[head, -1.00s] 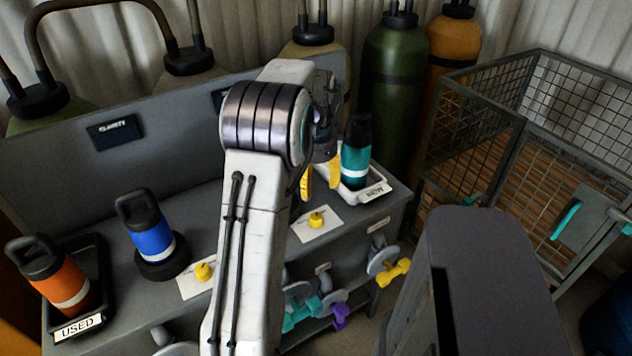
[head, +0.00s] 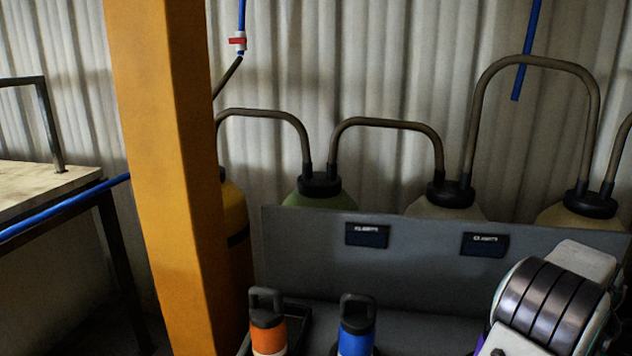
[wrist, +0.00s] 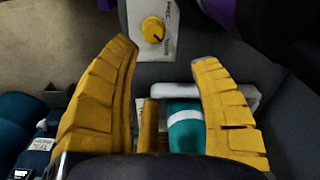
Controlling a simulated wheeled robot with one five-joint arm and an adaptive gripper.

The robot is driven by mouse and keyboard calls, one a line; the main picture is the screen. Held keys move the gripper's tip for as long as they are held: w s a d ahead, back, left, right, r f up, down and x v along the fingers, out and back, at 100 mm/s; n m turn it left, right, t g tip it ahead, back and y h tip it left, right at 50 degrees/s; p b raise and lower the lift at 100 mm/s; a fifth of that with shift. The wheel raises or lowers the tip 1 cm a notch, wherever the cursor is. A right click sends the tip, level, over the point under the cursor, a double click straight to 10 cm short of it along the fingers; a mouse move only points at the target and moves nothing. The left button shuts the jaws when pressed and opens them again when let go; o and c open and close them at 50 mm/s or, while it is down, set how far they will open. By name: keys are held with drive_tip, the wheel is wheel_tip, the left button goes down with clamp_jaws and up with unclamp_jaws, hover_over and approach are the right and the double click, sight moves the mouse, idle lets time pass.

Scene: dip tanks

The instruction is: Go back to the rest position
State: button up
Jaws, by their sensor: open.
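My gripper (wrist: 166,62) is open in the wrist view, its two yellow fingers spread apart with nothing held between the tips. A teal bottle with a white band (wrist: 186,130) shows between the fingers, beyond them, beside a pale tray edge (wrist: 236,96); I see no grip on it. In the head view, part of my arm is at the lower right, and the gripper itself is out of that picture. An orange bottle (head: 268,332) and a blue bottle (head: 356,335) stand upright at the bottom of the head view, their lower parts cut off.
A yellow knob (wrist: 153,29) on a white plate lies past the fingertips. A grey back panel (head: 300,240) with dark labels stands behind the bottles. An orange post (head: 165,150) rises at the left, with a wooden-topped table (head: 45,185) beyond it. Capped tanks (head: 318,190) line the wall.

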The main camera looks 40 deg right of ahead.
drive_tip(key=a+f+n, duration=0.1)
drive_tip(key=a, duration=0.1)
drive_tip(key=a+f+n+y, duration=0.1)
drive_tip(key=f, duration=0.1)
drive_tip(key=a+f+n, duration=0.1)
drive_tip(key=a, duration=0.1)
drive_tip(key=shift+w+a+f+y, duration=0.2)
drive_tip(key=shift+a+f+y, duration=0.1)
drive_tip(key=shift+a+f, duration=0.1)
drive_tip(key=w+a+r+n+t+p, duration=0.1)
drive_tip(key=w+a+r+n, duration=0.4)
drive_tip(key=a, duration=0.8)
drive_tip(key=w+a+r+n+t+p, duration=0.1)
drive_tip(key=w+a+r+n, duration=0.4)
drive_tip(key=a, duration=0.9)
drive_tip(key=w+a+r+n+t+h+p, duration=0.1)
drive_tip(key=w+a+r+n, duration=0.4)
drive_tip(key=w+a+n, duration=0.5)
drive_tip(key=shift+a+n+p, duration=0.75)
drive_tip(key=shift+a+n, duration=0.05)
drive_tip(key=shift+a, duration=0.95)
drive_tip(key=shift+w, duration=0.1)
